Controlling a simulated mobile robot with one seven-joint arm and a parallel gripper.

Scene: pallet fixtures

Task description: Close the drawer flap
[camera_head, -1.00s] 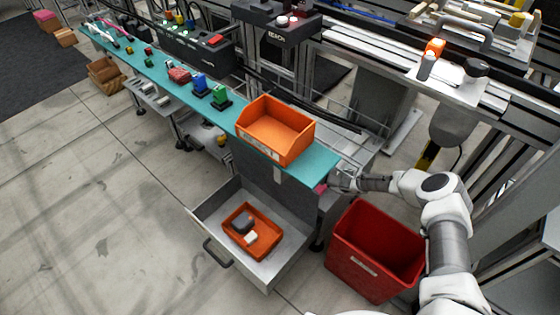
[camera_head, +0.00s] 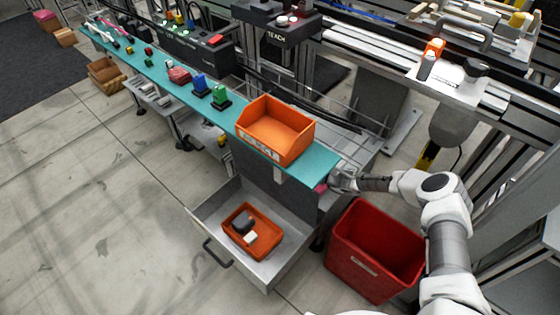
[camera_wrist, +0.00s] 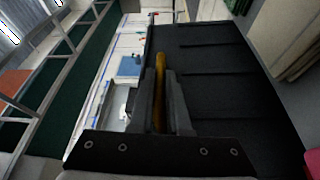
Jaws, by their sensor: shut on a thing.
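The drawer (camera_head: 292,243) under the near end of the bench stands pulled out, with a dark handle (camera_head: 218,254) on its front. An orange tray (camera_head: 268,246) with a dark piece and a white piece lies inside it. My gripper (camera_head: 336,184) is at the right end of the bench, beside a small pink-red piece and apart from the drawer handle. In the wrist view my gripper (camera_wrist: 161,100) is shut on a yellow-orange bar (camera_wrist: 160,68) next to a large black ribbed panel (camera_wrist: 215,75). Whether this panel is the flap I cannot tell.
A red bin (camera_head: 365,262) stands on the floor right of the drawer, below my arm. An orange open bin (camera_head: 290,150) sits on the teal bench top (camera_head: 318,160). The floor left of the drawer is clear.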

